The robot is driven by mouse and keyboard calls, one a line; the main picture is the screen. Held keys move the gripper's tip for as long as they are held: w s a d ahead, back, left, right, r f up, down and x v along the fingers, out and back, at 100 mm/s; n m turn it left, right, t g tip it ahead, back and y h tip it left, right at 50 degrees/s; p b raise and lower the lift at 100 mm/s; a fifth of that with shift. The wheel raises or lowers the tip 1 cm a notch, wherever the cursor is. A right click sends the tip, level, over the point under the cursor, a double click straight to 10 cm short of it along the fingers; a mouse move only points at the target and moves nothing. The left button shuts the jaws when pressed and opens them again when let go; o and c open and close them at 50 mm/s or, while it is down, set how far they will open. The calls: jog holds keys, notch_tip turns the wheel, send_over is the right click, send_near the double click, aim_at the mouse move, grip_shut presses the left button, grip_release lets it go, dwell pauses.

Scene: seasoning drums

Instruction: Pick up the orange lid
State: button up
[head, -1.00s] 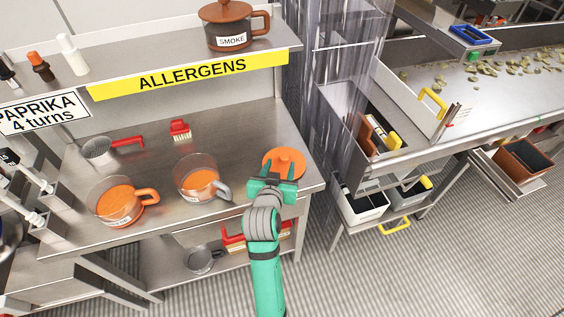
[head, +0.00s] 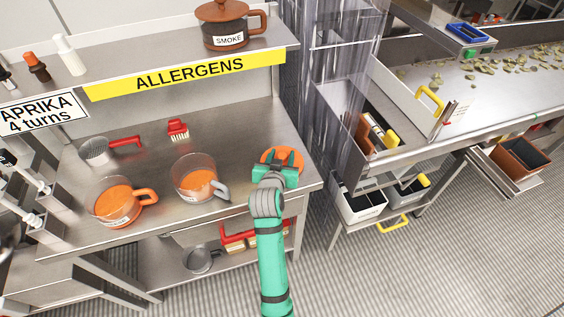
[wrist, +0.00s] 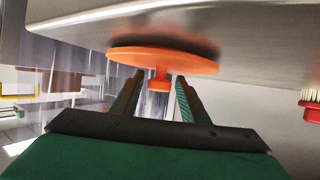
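The orange lid (head: 270,157) lies on the right end of the steel bench in the head view, partly hidden by my gripper. In the wrist view the round orange lid (wrist: 175,62) shows its knob (wrist: 158,80) between my two fingers. My gripper (head: 279,160) is over the lid in the head view. In the wrist view my gripper (wrist: 157,78) is open, with a gap showing on both sides of the knob.
Two clear jugs with orange powder, one with an orange handle (head: 120,203) and one with a grey handle (head: 197,179), stand left of the lid. A red brush (head: 178,129) and a strainer (head: 95,151) lie behind them. A shelf (head: 130,84) overhangs the back.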

jog(key=c, duration=0.8)
jog(key=shift+r, duration=0.15)
